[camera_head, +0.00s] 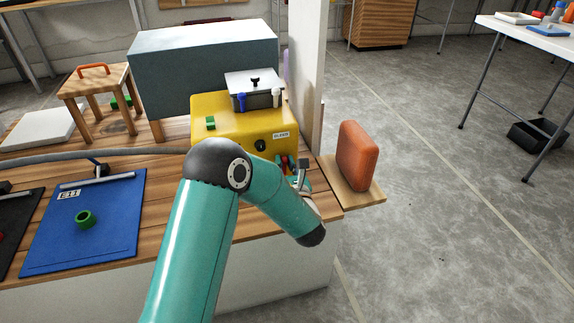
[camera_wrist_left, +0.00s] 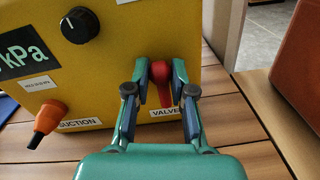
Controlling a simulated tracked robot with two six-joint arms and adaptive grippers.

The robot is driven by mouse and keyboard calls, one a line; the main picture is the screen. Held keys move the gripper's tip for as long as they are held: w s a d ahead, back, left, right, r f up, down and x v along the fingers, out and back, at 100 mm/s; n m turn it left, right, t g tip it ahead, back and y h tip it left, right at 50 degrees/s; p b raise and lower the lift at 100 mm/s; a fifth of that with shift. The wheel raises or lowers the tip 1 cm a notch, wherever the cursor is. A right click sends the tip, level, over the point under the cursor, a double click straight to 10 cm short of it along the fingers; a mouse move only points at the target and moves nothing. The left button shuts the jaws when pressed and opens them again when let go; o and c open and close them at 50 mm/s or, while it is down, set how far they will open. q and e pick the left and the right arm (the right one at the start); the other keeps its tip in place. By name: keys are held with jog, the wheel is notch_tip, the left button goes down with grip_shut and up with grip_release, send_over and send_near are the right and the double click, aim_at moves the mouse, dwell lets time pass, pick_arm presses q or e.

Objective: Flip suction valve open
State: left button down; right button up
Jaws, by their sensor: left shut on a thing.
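The suction valve is a red lever (camera_wrist_left: 161,78) on the front of a yellow machine box (camera_wrist_left: 105,92), just above a VALVE label (camera_wrist_left: 165,113). The lever hangs roughly downward. In the left wrist view my left gripper (camera_wrist_left: 163,88) has one finger on each side of the lever and is shut on it. In the head view the yellow box (camera_head: 205,125) stands at the back right of the workbench. My left gripper (camera_head: 287,164) is at its right end there, partly hidden by my arm, and the lever is hard to make out. My right gripper is not in view.
A black knob (camera_wrist_left: 80,25) and an orange connector (camera_wrist_left: 48,122) sit left of the lever. An orange block (camera_head: 359,156) stands on a wooden board just right of the box. A blue mat (camera_head: 115,240) with a green ring (camera_head: 85,218) lies at left.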

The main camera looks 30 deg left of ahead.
pick_arm(q)
jog(key=c, duration=1)
grip_release()
jog(key=shift+d, duration=0.15)
jog(key=v, duration=1.1)
jog(key=shift+s+d+f, duration=0.1)
jog(key=shift+s+d, duration=0.15)
jog(key=shift+s, duration=0.1)
